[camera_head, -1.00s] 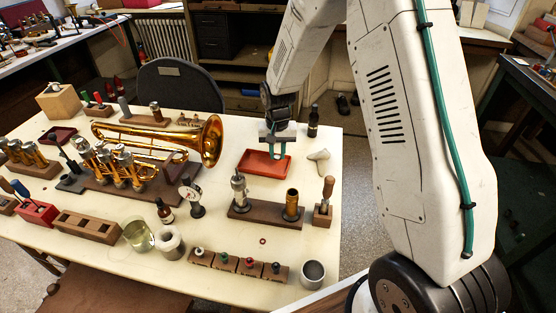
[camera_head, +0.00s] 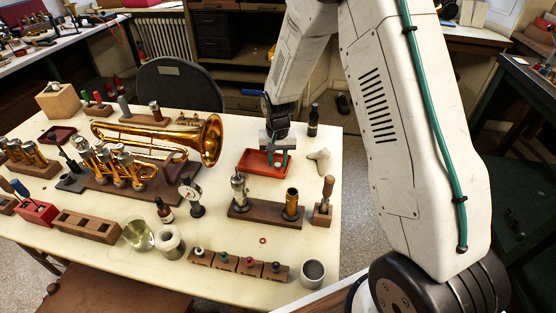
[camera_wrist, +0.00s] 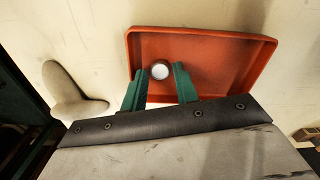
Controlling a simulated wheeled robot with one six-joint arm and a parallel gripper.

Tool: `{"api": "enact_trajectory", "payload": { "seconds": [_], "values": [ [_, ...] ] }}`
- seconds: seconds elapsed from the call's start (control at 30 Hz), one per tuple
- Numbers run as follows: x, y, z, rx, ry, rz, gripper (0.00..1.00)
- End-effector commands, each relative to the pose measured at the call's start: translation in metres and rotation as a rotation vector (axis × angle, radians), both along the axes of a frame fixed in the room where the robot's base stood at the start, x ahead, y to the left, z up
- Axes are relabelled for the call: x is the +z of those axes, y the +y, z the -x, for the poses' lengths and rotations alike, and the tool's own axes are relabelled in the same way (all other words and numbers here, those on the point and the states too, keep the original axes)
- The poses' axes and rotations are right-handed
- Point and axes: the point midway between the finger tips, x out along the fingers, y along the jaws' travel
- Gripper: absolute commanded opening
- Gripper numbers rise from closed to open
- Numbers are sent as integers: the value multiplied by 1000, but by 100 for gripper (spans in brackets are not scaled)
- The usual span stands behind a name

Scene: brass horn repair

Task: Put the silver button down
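The silver button (camera_wrist: 160,70) is a small round disc with a pale face and a darker rim. In the wrist view it shows against the floor of the red-orange tray (camera_wrist: 220,75), close to the tray's left side. My gripper (camera_wrist: 159,68) has two green fingers, one on each side of the button, with a narrow gap showing to each. It looks open. In the head view my gripper (camera_head: 278,160) is over the right part of the red tray (camera_head: 252,163).
A pale, bent object (camera_head: 319,162) lies right of the tray, and a dark bottle (camera_head: 313,122) stands behind it. A wooden stand (camera_head: 265,214) with metal parts is in front. The brass horn (camera_head: 180,137) lies to the left.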

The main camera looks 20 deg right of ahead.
Motion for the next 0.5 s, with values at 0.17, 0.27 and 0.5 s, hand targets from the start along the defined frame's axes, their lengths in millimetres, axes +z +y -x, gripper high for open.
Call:
{"api": "enact_trajectory", "payload": {
  "seconds": [0.17,0.27,0.5],
  "values": [
    [31,0,-1,0,-4,0,30],
    [54,0,-1,0,-5,0,30],
    [99,0,-1,0,-4,0,30]
  ]
}}
